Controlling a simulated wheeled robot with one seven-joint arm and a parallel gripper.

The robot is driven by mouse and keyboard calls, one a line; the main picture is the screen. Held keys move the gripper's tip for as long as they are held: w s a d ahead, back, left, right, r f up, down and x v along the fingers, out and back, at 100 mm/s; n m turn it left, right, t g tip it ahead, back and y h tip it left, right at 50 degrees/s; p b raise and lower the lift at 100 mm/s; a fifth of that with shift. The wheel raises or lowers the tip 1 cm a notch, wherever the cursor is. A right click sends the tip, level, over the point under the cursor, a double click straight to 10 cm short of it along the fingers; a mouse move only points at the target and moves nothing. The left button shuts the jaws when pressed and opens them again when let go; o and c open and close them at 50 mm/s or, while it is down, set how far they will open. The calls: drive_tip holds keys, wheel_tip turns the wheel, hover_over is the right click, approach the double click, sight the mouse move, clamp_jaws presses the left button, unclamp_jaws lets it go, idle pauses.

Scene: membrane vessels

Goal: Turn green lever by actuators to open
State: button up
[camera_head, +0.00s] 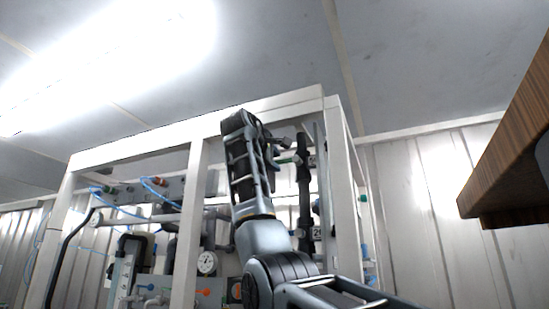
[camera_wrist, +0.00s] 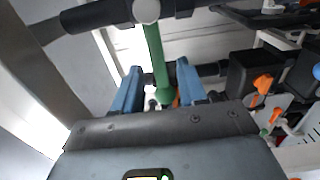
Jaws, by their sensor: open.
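The green lever (camera_wrist: 155,55) is a long bar in the wrist view. It runs from a pale round cap on a dark pipe at the top down between my fingers, ending in a rounded green tip. My gripper (camera_wrist: 158,68) is open, with one blue finger on each side of the lever. Gaps show between the lever and both fingers; I cannot tell the depth exactly. My arm hides much of that area.
A white frame (camera_head: 197,190) surrounds the pipes, with a post close to my arm. Black boxes with orange handles (camera_wrist: 262,84) lie to the right in the wrist view. A wooden edge (camera_head: 505,150) juts in at right.

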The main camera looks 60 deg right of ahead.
drive_tip(key=shift+d, duration=0.5)
clamp_jaws()
idle(0.3)
